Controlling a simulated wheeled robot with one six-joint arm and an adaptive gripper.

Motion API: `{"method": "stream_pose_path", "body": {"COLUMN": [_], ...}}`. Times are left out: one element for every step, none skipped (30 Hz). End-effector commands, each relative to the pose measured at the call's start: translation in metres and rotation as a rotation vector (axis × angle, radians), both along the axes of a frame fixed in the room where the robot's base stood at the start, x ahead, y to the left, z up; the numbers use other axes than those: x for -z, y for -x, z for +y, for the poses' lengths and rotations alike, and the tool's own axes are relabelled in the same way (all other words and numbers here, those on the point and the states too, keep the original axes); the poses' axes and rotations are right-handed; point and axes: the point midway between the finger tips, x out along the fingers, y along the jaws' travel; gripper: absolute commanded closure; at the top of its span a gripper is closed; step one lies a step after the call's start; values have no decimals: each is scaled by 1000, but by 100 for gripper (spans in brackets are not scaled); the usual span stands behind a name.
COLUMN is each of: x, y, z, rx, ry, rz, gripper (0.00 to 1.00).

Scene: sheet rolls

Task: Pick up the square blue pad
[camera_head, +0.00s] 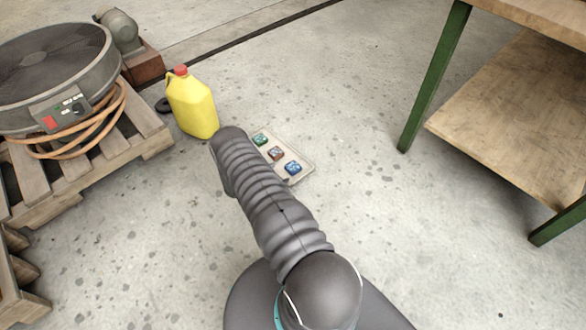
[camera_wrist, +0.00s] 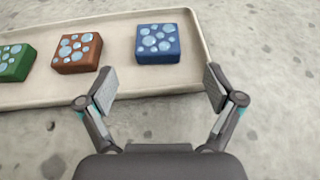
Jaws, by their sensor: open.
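The square blue pad (camera_wrist: 158,44) has pale round spots on top. It lies near the right end of a beige tray (camera_wrist: 120,92) on the floor, and it also shows in the head view (camera_head: 293,168). My gripper (camera_wrist: 160,88) is open and empty. In the wrist view its two fingers stand apart, just short of the blue pad in the picture, with the pad between and beyond them. In the head view my gripper is hidden behind my arm.
A brown pad (camera_wrist: 77,53) and a green pad (camera_wrist: 15,62) lie in the tray left of the blue one. A yellow jug (camera_head: 192,104) stands beyond the tray. A wooden pallet (camera_head: 90,165) is at left, a green-legged bench (camera_head: 434,75) at right. Bare floor lies between tray and bench.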

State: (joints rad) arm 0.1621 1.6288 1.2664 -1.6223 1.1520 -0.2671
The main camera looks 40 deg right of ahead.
Motion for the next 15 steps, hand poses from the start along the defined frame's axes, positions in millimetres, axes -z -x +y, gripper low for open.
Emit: {"method": "stream_pose_path", "body": {"x": [2,3,3,3,4,4,5,5,6,8,9,10,11,14,15], "y": [0,0,0,0,0,0,0,0,-1,-1,-1,-2,-2,-2,-2], "z": [-4,-6,-7,-8,-10,-12,-15,-18,-24,-28,-32,-38,-42,-45,-50], "rx": [1,0,-1,-1,-1,0,1,3,3,2,2,3,3,3,2], "ry": [0,0,0,0,0,1,0,1,1,1,0,0,0,0,0], "rz": [-1,0,0,0,0,-1,-1,-1,-1,0,0,-1,-1,-1,-1], "gripper": [8,8,8,8,8,8,8,8,8,8,8,8,8,8,8]}}
